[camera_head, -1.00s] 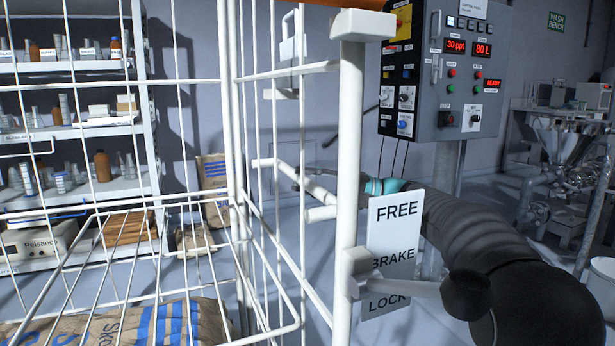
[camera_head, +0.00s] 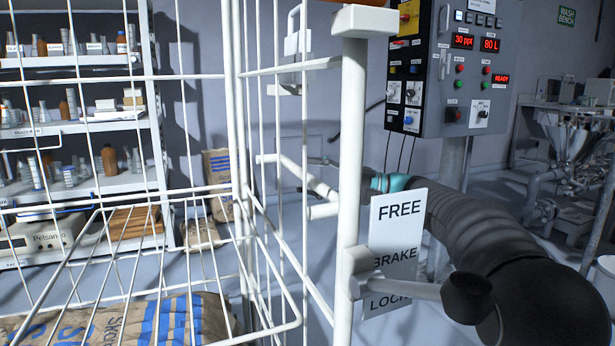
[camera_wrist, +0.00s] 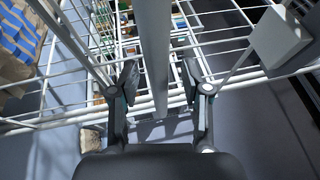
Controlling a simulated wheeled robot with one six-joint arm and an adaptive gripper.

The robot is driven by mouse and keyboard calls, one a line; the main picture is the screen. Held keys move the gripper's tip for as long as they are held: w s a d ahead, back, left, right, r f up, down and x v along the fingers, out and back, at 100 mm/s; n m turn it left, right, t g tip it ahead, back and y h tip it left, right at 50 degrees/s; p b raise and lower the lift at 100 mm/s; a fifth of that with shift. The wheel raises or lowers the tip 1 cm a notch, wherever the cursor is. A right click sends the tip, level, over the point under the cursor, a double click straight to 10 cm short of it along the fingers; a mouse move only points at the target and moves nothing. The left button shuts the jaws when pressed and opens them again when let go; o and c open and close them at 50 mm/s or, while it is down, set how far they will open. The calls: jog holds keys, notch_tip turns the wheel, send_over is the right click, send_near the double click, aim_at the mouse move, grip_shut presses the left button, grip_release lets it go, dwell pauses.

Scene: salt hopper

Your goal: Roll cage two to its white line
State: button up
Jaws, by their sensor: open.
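A white wire cage (camera_head: 350,130) fills the left and middle of the head view, close in front of me. No number on it is readable. Printed sacks (camera_head: 205,318) lie in its bottom. A FREE/BRAKE/LOCK plate (camera_head: 398,215) is by its near post, with a black-knobbed lever (camera_head: 425,291) crossing between BRAKE and LOCK. My arm reaches from the right behind this post. In the wrist view my gripper (camera_wrist: 160,82) is open, with its fingers on either side of a white cage bar (camera_wrist: 153,45); contact cannot be told. No white floor line shows.
Shelves of bottles (camera_head: 75,130) stand beyond the cage at left. Sacks (camera_head: 217,180) stand by the back wall. A control panel (camera_head: 450,70) on a post is at right, with piped metal equipment (camera_head: 565,150) beyond it. Some bare grey floor shows between.

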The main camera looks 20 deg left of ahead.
jog(key=v, duration=1.1)
jog(key=shift+d, duration=0.25)
jog(key=shift+w+f, duration=0.1)
jog(key=shift+w, duration=0.1)
